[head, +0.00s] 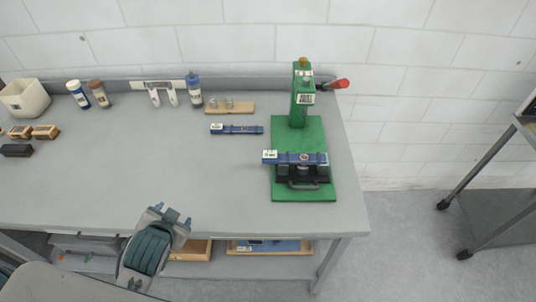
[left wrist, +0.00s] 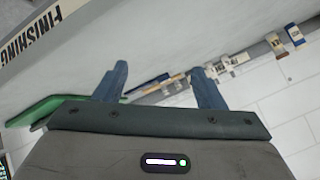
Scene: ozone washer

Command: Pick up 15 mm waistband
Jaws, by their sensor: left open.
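Two blue bars with white labels are in the head view, and either may be the waistband. One blue bar (head: 243,130) lies flat on the grey table (head: 200,175), left of a green press (head: 314,133). The other blue bar (head: 310,158) sits across a black holder on the green base. The label sizes are too small to read surely. My left gripper (head: 171,214) is open and empty near the table's front edge, apart from both bars. Its two fingers (left wrist: 160,88) show spread in the left wrist view. My right gripper is not in view.
A wooden block (head: 240,108), bottles (head: 194,90) and a white bin (head: 24,98) stand along the table's back. Small wooden pieces (head: 45,132) and a black block (head: 16,150) lie at left. The middle of the table is clear. A lower shelf (head: 215,266) holds trays.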

